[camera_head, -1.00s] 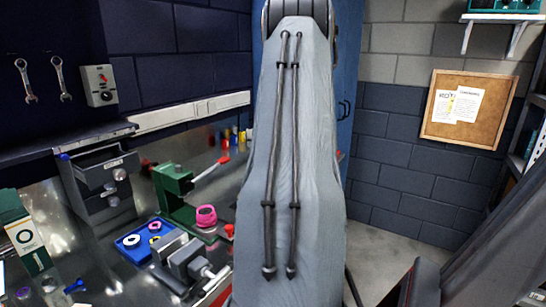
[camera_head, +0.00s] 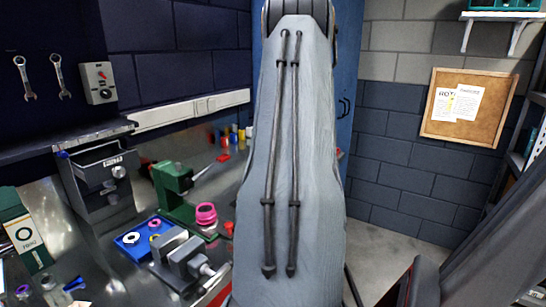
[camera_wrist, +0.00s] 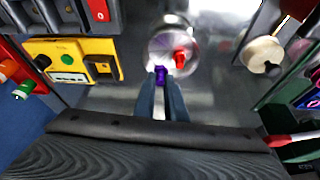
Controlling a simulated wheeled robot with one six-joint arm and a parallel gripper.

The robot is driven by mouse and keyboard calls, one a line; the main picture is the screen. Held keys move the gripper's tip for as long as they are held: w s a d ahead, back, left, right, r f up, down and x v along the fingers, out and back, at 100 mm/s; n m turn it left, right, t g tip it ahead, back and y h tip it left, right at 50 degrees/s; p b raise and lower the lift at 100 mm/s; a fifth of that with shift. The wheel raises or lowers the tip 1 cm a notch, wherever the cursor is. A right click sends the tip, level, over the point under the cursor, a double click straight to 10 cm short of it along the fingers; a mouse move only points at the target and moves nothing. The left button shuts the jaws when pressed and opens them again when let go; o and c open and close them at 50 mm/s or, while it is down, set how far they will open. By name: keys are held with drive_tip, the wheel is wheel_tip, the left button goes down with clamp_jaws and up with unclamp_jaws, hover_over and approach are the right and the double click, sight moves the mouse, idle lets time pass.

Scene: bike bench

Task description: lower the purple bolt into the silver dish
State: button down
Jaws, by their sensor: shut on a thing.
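My gripper (camera_wrist: 161,86) shows in the wrist view with its two long fingers shut on the purple bolt (camera_wrist: 161,75). The bolt sits at the fingertips, its head showing between and just beyond them. The round silver dish (camera_wrist: 159,45) lies just beyond the fingertips. In the picture the bolt overlaps the dish's near edge; its height above the dish cannot be told. A red piece (camera_wrist: 180,59) is in the dish, right of the bolt. In the head view my arm hides the gripper, and I cannot make out the dish there.
A yellow box with buttons (camera_wrist: 75,60) stands left of the dish in the wrist view, and a cream round knob (camera_wrist: 262,54) to its right. In the head view a blue tray with rings (camera_head: 133,243), a green press (camera_head: 175,190) and a grey vise (camera_head: 188,262) crowd the bench.

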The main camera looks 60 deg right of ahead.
drive_tip(key=shift+f+b, duration=0.9)
drive_tip(key=shift+f, duration=0.9)
idle(0.8)
drive_tip(key=c, duration=1.7)
unclamp_jaws()
drive_tip(key=shift+c, duration=0.2)
drive_tip(key=b+v, duration=0.1)
drive_tip(key=v, duration=0.7)
drive_tip(key=shift+b, duration=0.35)
